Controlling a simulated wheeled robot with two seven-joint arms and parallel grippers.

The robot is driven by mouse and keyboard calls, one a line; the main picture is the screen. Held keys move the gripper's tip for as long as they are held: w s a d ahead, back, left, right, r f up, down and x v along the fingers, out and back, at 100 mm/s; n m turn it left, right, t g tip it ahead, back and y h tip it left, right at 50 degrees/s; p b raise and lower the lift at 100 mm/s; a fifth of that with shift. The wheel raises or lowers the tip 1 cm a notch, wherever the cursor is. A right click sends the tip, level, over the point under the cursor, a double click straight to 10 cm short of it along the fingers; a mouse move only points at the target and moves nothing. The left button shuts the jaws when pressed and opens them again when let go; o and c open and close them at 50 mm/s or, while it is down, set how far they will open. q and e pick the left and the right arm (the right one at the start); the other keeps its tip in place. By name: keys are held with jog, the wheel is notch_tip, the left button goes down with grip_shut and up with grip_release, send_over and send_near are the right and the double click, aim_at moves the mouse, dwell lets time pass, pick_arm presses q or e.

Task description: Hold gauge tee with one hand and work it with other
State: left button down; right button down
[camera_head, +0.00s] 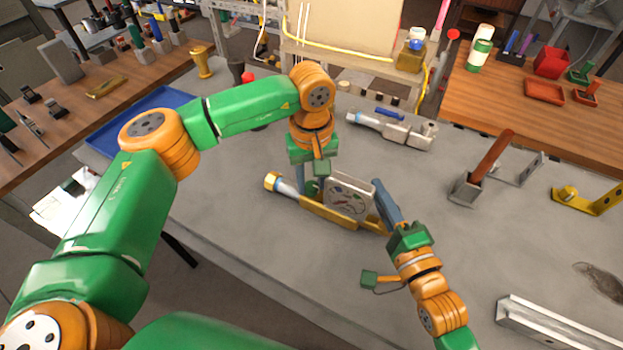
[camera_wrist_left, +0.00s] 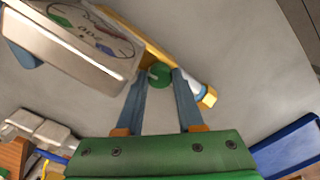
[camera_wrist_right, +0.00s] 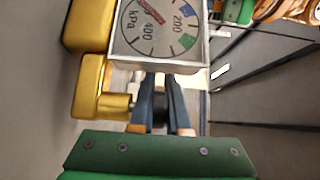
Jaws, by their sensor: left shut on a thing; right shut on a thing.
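The gauge tee (camera_head: 330,213) lies on the grey bench, a brass body with a square silver-framed dial gauge (camera_head: 349,196) and a pipe end with a brass nut at its left. My left gripper (camera_head: 318,188) reaches down from above, its fingers on either side of a small green knob (camera_wrist_left: 160,75) on the tee. My right gripper (camera_head: 383,208) is at the tee's right end. In the right wrist view its fingers (camera_wrist_right: 161,98) are close together on a dark part beside the brass fitting (camera_wrist_right: 112,105), under the kPa dial (camera_wrist_right: 155,30). The exact contact is partly hidden.
A grey valve assembly with a blue handle (camera_head: 395,128) lies behind the tee. A wooden-handled tool (camera_head: 490,160), a yellow bracket (camera_head: 585,200) and a metal channel (camera_head: 555,325) lie to the right. A blue tray (camera_head: 150,118) is at the left. Bench around the tee is clear.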

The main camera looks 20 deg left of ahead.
aim_at(312, 186)
pick_arm(q)
jog(key=shift+m, duration=0.7)
jog(key=c, duration=0.5)
grip_release()
jog(key=shift+r, duration=0.1)
notch_tip(312, 186, up, 12)
jog(key=shift+f, duration=0.1)
pick_arm(e)
jog(key=c, duration=0.8)
grip_release()
